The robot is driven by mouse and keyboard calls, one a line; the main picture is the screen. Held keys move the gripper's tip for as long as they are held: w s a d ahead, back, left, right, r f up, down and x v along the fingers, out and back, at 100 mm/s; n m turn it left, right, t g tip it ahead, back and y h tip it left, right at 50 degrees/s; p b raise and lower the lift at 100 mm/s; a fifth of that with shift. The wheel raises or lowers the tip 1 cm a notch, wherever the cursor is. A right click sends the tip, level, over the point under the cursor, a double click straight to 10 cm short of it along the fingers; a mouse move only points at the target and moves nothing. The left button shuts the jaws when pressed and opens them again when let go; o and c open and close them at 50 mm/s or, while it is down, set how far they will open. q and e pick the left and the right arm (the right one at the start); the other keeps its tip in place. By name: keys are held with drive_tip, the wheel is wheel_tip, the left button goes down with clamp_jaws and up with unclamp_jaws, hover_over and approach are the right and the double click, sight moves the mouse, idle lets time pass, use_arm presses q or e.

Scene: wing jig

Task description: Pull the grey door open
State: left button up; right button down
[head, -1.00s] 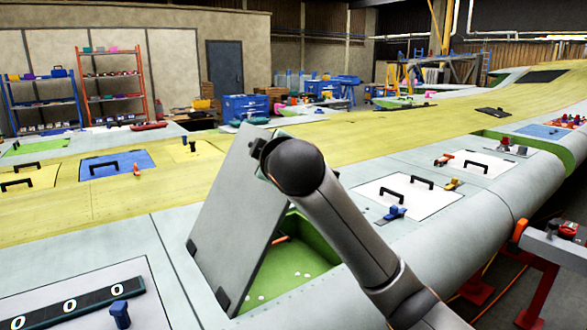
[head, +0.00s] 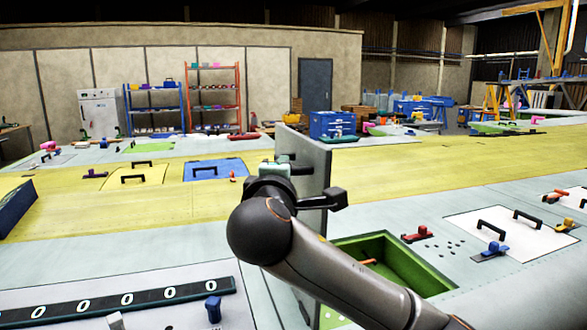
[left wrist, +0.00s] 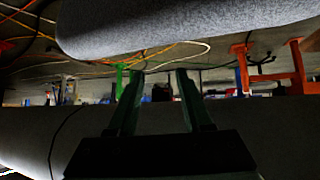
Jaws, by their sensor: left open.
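The grey door (head: 316,165) is a flat panel standing raised, close to upright, on the pale wing surface in the head view. I see it nearly edge-on. Its opening, a green-lined recess (head: 395,265), lies uncovered to its right. My right arm reaches up from the lower right, and my right gripper (head: 275,180) is at the panel's left side. The wrist hides much of this gripper and the door's lower part, so I cannot tell its grip. My left gripper (left wrist: 160,92) shows only in the left wrist view, open with nothing between its fingers.
A white panel with black handles (head: 505,236) and a red clamp (head: 417,234) lie to the right. A black strip with white rings (head: 130,302) and a blue clamp (head: 213,308) are at lower left. In the left wrist view, a large grey rounded surface (left wrist: 180,30) hangs close above the fingers.

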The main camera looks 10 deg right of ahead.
drive_tip(key=shift+r, duration=0.1)
drive_tip(key=c, duration=0.8)
unclamp_jaws()
drive_tip(key=shift+c, duration=0.2)
drive_tip(key=v, duration=1.2)
drive_tip(key=shift+s, duration=0.25)
use_arm(q)
drive_tip(key=shift+d, duration=0.1)
